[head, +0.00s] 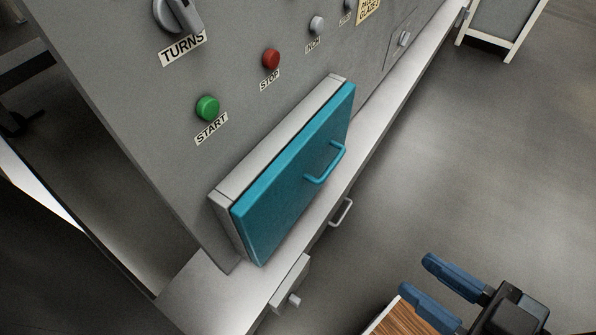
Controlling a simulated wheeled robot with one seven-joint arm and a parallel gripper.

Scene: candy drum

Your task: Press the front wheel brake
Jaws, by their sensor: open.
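My gripper (418,275) is at the lower right of the head view, with two blue fingers spread apart and nothing between them. It is over or beside a wood-topped surface (388,322) with a pale edge, cut off by the bottom of the picture. I cannot make out a wheel or a wheel brake in this view. The gripper is well apart from the grey machine (120,60) on the left.
The machine's panel carries a green START button (207,108), a red STOP button (271,59) and a TURNS knob (178,14). A shut teal door (280,190) with a handle juts out. A pale-framed board (505,20) stands far right. Open grey floor (480,150) lies between.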

